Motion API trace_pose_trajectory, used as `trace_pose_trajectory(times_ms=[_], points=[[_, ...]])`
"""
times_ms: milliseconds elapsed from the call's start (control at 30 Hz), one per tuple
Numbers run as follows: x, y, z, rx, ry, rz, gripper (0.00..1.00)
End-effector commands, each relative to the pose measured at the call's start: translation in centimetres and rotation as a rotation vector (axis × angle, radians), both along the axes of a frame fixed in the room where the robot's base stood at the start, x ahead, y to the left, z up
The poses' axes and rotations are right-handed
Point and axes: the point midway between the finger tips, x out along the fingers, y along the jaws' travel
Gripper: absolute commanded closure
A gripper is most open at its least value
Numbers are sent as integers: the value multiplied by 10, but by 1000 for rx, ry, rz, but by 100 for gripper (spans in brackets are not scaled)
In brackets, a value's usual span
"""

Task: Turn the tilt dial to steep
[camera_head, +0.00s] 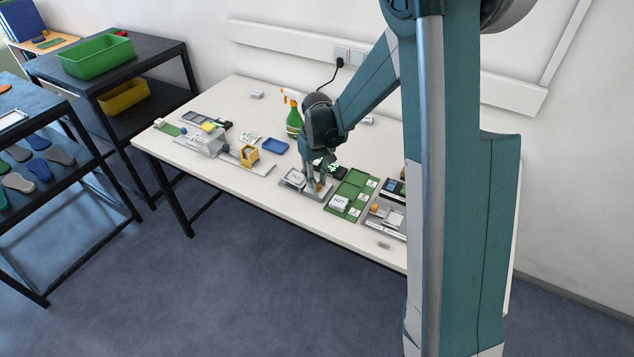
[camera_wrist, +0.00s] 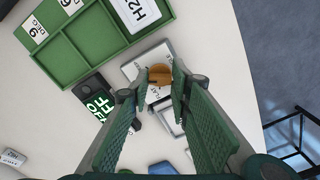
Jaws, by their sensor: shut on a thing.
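The tilt dial is a round orange-brown knob (camera_wrist: 160,73) on a pale plate (camera_wrist: 136,66) in the wrist view. My gripper (camera_wrist: 160,88) has its two fingertips on either side of the knob, closed on it. Printed lettering on the plate beside the knob is partly hidden by the fingers, so I cannot tell the dial's setting. In the head view my gripper (camera_head: 318,180) reaches down to the same grey fixture (camera_head: 314,193), and a small bit of orange shows at its fingertips. A framed square pad (camera_head: 294,177) sits on the fixture's left side.
A green compartment tray (camera_head: 360,180) stands close to the right of my gripper. A black display with green characters (camera_wrist: 96,98) is beside the fixture. A blue tray (camera_head: 275,146) and a spray bottle (camera_head: 294,122) stand behind to the left.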

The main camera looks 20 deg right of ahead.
Motion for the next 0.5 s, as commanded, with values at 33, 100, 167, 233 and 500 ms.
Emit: trace_pose_trajectory(times_ms=[33,100,167,233,500], points=[[0,0,0,0,0,-41,92],[0,0,0,0,0,-107,92],[0,0,0,0,0,-161,92],[0,0,0,0,0,-221,92],[1,0,0,0,0,-397,92]])
